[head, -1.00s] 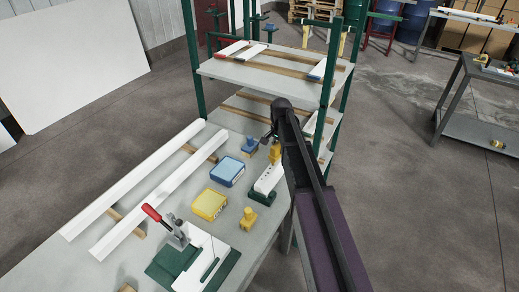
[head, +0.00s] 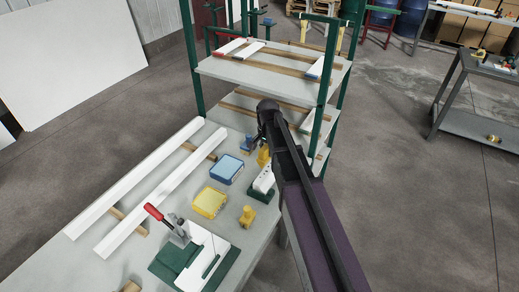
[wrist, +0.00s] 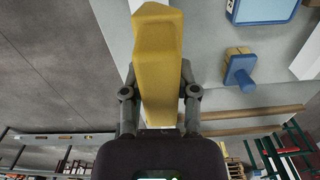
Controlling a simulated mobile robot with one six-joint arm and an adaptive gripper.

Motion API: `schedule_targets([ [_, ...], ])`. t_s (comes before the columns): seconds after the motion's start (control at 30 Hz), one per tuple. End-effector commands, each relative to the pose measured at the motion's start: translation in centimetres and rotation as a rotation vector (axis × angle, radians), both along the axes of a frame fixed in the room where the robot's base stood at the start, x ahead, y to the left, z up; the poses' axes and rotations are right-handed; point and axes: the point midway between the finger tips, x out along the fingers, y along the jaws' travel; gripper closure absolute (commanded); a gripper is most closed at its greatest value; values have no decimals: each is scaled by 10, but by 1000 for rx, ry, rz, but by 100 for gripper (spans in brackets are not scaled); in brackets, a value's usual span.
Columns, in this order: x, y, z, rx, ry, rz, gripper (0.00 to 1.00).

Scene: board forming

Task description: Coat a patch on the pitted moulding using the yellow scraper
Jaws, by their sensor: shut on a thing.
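My gripper (wrist: 157,80) is shut on the yellow scraper (wrist: 158,45), whose block-like yellow body fills the middle of the wrist view. In the head view the yellow scraper (head: 263,157) shows beside my dark arm, above the far end of the table. The white pitted moulding (head: 264,180), with dark pits, lies on a green block just in front of it, partly hidden by my arm. I cannot tell whether the scraper touches anything. A yellow tin (head: 209,202) and a blue tin (head: 227,169) stand left of the moulding.
A blue upright tool (wrist: 240,70) and another yellow upright piece (head: 247,216) stand near the moulding. Two long white strips (head: 165,187) lie on wooden supports at left. A red-handled clamp (head: 165,220) stands in front. A green-posted rack (head: 270,68) rises behind the table.

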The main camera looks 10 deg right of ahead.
Motion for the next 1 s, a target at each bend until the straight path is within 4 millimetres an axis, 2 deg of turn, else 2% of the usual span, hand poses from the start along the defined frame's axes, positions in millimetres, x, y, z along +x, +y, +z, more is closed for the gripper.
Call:
schedule_targets([
  [0.03, -14, 8, 11, 0, 0, 15, 99],
  [0.1, -24, 16, 17, 0, 0, 32, 99],
  [0.27, -38, 27, 24, 0, 0, 57, 99],
  [0.73, -40, 30, 21, 0, 0, 63, 99],
  [1.0, -40, 31, 0, 0, 0, 63, 99],
])
